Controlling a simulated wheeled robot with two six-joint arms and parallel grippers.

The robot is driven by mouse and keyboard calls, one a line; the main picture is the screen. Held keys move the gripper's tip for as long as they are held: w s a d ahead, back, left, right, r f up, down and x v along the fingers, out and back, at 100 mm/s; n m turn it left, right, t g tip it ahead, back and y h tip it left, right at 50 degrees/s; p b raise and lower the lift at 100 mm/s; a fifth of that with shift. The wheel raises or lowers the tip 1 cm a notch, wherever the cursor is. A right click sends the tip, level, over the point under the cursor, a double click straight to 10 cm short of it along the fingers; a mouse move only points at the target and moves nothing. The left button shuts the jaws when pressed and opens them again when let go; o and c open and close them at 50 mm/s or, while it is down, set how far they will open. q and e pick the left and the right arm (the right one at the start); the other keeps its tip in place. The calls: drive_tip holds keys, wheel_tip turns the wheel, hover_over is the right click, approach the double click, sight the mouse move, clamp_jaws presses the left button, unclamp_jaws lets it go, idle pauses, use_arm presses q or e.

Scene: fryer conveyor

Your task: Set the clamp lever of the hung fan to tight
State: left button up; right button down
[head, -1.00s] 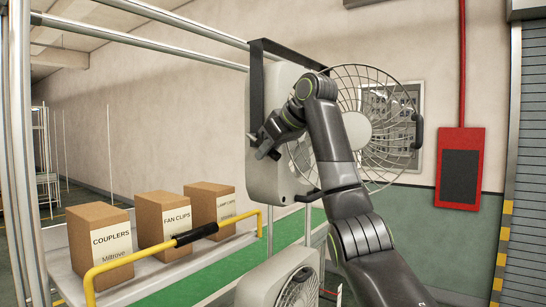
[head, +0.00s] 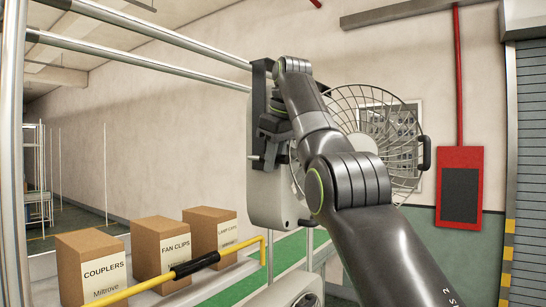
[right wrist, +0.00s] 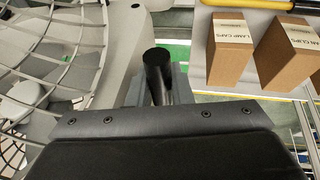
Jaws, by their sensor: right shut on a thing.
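The hung fan (head: 372,132) has a round wire guard and a grey housing (head: 266,205), hanging on a dark bracket (head: 259,82). In the right wrist view, its guard (right wrist: 60,55) is on the left. My right gripper (head: 268,150) is at the bracket side of the fan, partly hidden by my own arm in the head view. In the right wrist view, my right gripper (right wrist: 158,92) is shut on a short black cylindrical piece (right wrist: 156,68), which looks like the clamp lever. The lever's setting cannot be read. My left gripper is out of view.
Cartons (head: 92,268) stand on a cart at the left, with a yellow handle (head: 135,290) in front. Metal rails (head: 140,40) run overhead. A second grey fan (head: 290,290) is below the hung one. A red box (head: 459,187) is on the wall at the right.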

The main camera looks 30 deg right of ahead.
drive_tip(key=shift+r, duration=0.3)
idle(0.4)
drive_tip(key=c, duration=1.6)
unclamp_jaws()
drive_tip(key=shift+o, duration=0.2)
drive_tip(key=shift+w, duration=0.1)
drive_tip(key=shift+f, duration=0.1)
drive_tip(key=shift+a, duration=0.15)
